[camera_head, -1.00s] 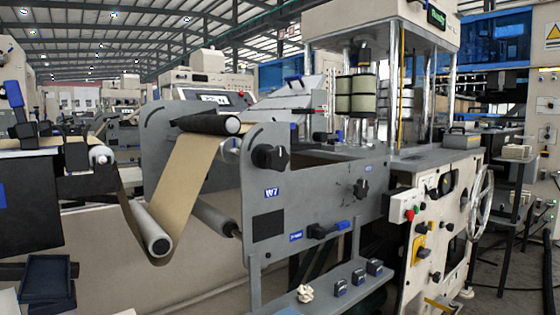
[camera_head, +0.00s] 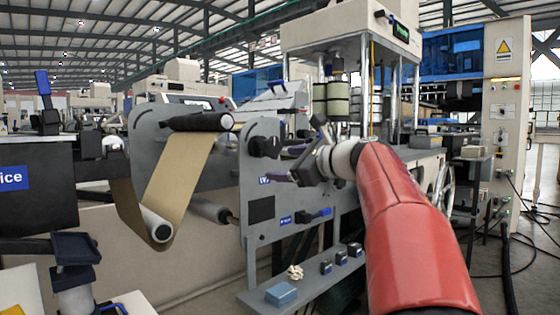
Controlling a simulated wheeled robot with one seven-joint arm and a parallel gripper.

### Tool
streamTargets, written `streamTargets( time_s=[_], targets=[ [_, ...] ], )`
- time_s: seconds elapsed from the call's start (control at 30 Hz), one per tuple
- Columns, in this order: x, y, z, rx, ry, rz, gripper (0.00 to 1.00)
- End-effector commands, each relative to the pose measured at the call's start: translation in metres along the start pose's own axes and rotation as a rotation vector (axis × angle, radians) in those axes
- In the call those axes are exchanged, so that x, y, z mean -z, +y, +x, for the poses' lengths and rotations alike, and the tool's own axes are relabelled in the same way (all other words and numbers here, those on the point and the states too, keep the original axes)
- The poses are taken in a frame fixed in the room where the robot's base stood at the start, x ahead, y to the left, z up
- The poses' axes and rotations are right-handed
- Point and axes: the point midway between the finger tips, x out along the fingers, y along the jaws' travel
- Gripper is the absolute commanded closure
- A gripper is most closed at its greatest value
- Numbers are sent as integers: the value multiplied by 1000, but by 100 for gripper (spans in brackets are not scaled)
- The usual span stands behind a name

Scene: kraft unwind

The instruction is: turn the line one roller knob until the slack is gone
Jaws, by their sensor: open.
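The black roller knob (camera_head: 264,142) sits on the outer face of the grey side plate (camera_head: 262,182), near its upper edge. The brown kraft web (camera_head: 182,172) hangs from the upper roller (camera_head: 205,121) down around a pale lower roller (camera_head: 158,225) in a loop. My gripper (camera_head: 282,164) is at the end of the red arm, just right of and slightly below the knob. Its fingers are open and point left toward the knob. I see no contact, though the exact gap in depth is hard to tell.

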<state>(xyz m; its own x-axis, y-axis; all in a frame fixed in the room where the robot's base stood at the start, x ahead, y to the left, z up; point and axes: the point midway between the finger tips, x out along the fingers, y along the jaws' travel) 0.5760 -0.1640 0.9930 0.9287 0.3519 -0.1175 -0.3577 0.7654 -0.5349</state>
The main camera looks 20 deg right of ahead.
Motion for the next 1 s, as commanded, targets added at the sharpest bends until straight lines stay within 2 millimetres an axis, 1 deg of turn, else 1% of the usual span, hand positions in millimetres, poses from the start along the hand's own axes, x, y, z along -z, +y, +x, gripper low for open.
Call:
streamTargets(
  time_s=[0.03,0.1,0.2,0.27,0.37,0.8,1.0],
  targets=[
    [3,-18,-5,31,-34,56,25],
    [0,-34,-11,56,-72,116,25],
    [-2,-44,-14,69,-97,152,25],
    [-4,-45,-11,69,-101,156,25],
    [-5,-45,-3,66,-101,155,25],
    [-13,-50,56,66,-98,153,25],
    [-14,-51,76,66,-98,152,25]
  ],
)
